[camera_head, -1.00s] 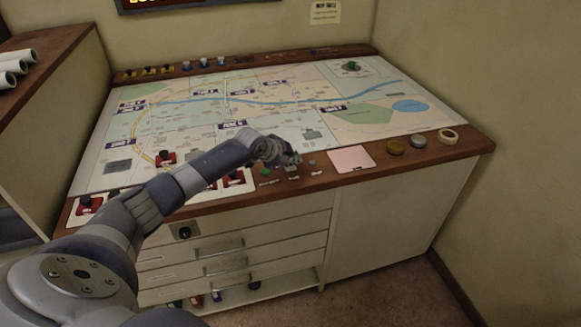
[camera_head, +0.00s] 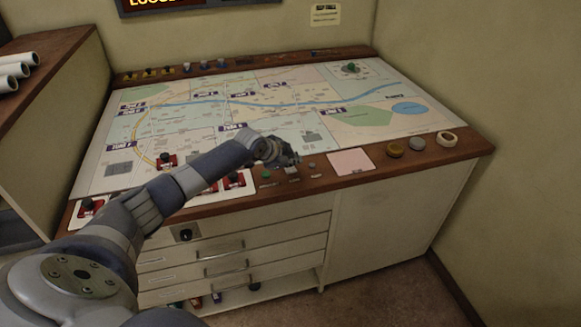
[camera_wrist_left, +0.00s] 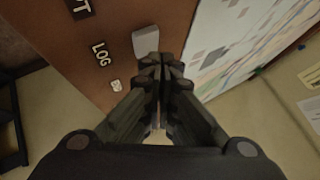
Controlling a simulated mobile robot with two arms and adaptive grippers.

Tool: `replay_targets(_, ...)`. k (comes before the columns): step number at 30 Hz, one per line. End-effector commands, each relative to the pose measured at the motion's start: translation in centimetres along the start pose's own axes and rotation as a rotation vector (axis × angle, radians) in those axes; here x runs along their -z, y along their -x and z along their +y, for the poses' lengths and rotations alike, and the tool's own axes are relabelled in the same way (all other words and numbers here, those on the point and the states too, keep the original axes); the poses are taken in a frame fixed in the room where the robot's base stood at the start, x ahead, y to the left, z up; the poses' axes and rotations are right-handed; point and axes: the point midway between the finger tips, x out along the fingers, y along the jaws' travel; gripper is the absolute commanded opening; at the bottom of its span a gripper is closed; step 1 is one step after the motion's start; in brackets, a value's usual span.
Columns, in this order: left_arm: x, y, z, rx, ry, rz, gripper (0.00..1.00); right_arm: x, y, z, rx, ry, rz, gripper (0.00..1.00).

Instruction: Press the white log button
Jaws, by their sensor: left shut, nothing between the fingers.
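The white log button (camera_wrist_left: 146,40) shows in the left wrist view as a pale block on the brown wooden edge, beside the dark LOG label (camera_wrist_left: 100,53). My left gripper (camera_wrist_left: 161,66) is shut and empty, with its fingertips at the near end of the button. I cannot tell whether they touch it. In the head view my left gripper (camera_head: 294,159) is over the console's front edge, close to the small buttons there, and partly hides them.
A green button (camera_head: 266,174) lies left of my gripper, and a small grey button (camera_head: 312,165) right of it. A pink note (camera_head: 350,162) and a tape roll (camera_head: 447,139) lie farther right. The map (camera_head: 300,85) covers the console top.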

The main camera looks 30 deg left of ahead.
Motion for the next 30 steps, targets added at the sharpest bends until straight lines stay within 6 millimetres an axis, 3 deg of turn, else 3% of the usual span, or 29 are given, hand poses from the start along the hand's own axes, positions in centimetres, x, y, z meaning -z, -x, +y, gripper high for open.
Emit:
replay_targets(12,0.3,0.4,-0.3,0.001,0.0,0.001,0.0,0.1,0.4,-0.1,0.001,0.0,0.0,0.68)
replay_targets(30,2.7,3.8,-2.8,0.0,0.0,0.0,0.0,0.4,4.7,0.0,0.001,0.0,0.0,0.68)
